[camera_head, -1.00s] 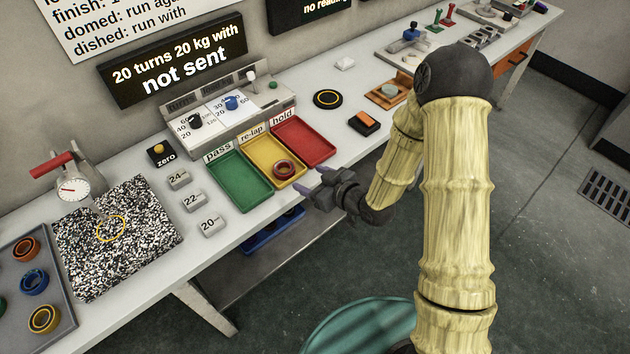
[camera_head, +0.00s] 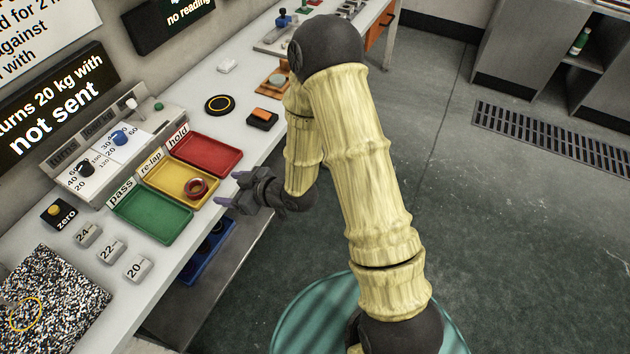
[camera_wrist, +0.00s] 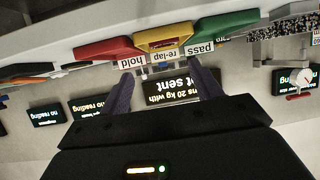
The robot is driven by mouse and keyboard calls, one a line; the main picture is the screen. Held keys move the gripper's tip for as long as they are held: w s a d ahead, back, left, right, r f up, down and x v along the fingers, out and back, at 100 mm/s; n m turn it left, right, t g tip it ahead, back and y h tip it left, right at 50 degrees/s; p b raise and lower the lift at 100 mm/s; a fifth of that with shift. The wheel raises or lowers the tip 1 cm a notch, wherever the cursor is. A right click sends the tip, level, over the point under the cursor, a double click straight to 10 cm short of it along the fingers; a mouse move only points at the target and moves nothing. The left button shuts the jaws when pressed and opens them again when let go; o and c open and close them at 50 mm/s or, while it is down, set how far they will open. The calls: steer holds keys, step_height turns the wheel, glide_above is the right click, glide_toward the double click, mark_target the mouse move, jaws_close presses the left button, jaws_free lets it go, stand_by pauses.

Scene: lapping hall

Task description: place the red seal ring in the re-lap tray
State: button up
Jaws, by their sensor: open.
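The red seal ring (camera_head: 196,188) lies in the yellow re-lap tray (camera_head: 168,180), near its front right corner. The tray sits between the green pass tray (camera_head: 150,214) and the red hold tray (camera_head: 208,154). My gripper (camera_head: 233,189) is open and empty, to the right of the ring and apart from it, just off the bench's front edge. In the wrist view my two fingers (camera_wrist: 163,88) are spread with nothing between them.
Weights (camera_head: 110,250) and a yellow-button zero box (camera_head: 58,213) stand left of the trays. A control panel (camera_head: 110,145) stands behind them. An orange-topped block (camera_head: 262,118) and a black disc (camera_head: 218,104) lie beyond the hold tray. Blue bins (camera_head: 208,252) sit below the bench.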

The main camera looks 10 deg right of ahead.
steer(key=s+d+r+m+g+h, duration=0.1)
steer(key=d+r+m+h, duration=0.25)
steer(key=d, duration=0.45)
steer(key=s+d+r+m+g+h, duration=0.1)
steer(key=d+r+m+h, duration=0.1)
steer(key=d+h, duration=0.45)
steer(key=s+d+r+m+g, duration=0.3)
steer(key=s+d+r+m, duration=0.2)
steer(key=s+d, duration=0.3)
steer(key=s, duration=0.3)
steer(key=shift+d+r+h, duration=0.2)
steer(key=shift+h, duration=0.1)
steer(key=shift+a, duration=0.1)
